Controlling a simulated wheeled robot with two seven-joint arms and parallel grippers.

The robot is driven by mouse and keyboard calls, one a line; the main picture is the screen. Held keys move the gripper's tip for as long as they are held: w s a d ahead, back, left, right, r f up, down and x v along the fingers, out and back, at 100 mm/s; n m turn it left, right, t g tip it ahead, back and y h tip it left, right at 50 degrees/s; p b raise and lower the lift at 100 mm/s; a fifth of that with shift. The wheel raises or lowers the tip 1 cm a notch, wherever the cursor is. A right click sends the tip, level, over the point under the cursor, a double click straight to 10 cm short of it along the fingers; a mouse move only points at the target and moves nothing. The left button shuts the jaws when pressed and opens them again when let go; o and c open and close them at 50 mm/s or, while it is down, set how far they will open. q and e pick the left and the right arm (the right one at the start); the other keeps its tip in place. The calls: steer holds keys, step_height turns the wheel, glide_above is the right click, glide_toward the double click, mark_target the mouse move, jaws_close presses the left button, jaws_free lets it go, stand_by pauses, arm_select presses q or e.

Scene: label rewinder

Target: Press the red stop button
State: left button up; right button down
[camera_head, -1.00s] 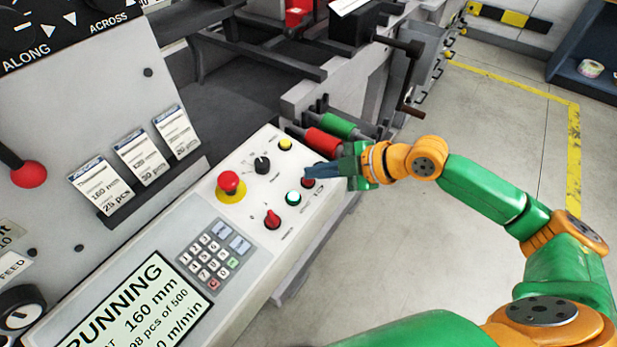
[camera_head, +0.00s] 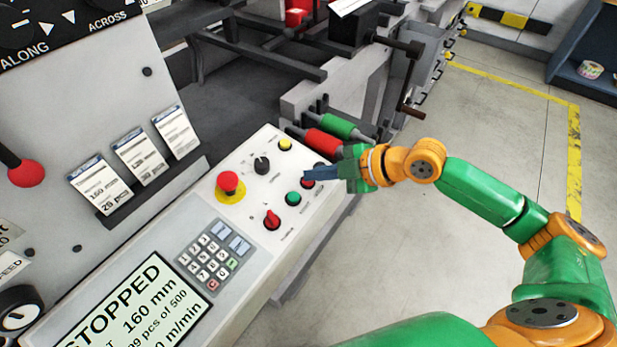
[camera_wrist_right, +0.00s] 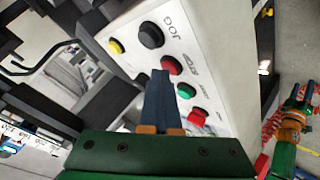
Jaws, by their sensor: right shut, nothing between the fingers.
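The red stop button (camera_wrist_right: 172,65) sits on the sloping control panel, between the black jog button and the green start button in the right wrist view. In the head view the stop button (camera_head: 309,184) is partly hidden by my fingers. My right gripper (camera_head: 306,174) is shut and empty, its dark blue fingers reaching left over the panel edge. In the right wrist view its fingertips (camera_wrist_right: 161,74) are right beside the stop button; whether they touch it I cannot tell. The display (camera_head: 125,310) reads STOPPED. My left gripper is not in view.
Rollers (camera_head: 323,142) lie behind. The floor right is clear.

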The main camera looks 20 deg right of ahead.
steer(key=shift+d+r+p, duration=0.1)
steer(key=shift+r+p, duration=0.7)
steer(key=shift+r, duration=0.05)
steer(key=shift+s, duration=0.1)
steer(key=r+p, duration=0.4)
steer(key=r, duration=0.1)
steer(key=shift+s+d+p, duration=0.25)
steer(key=shift+s+p, duration=0.05)
steer(key=shift+f, duration=0.1)
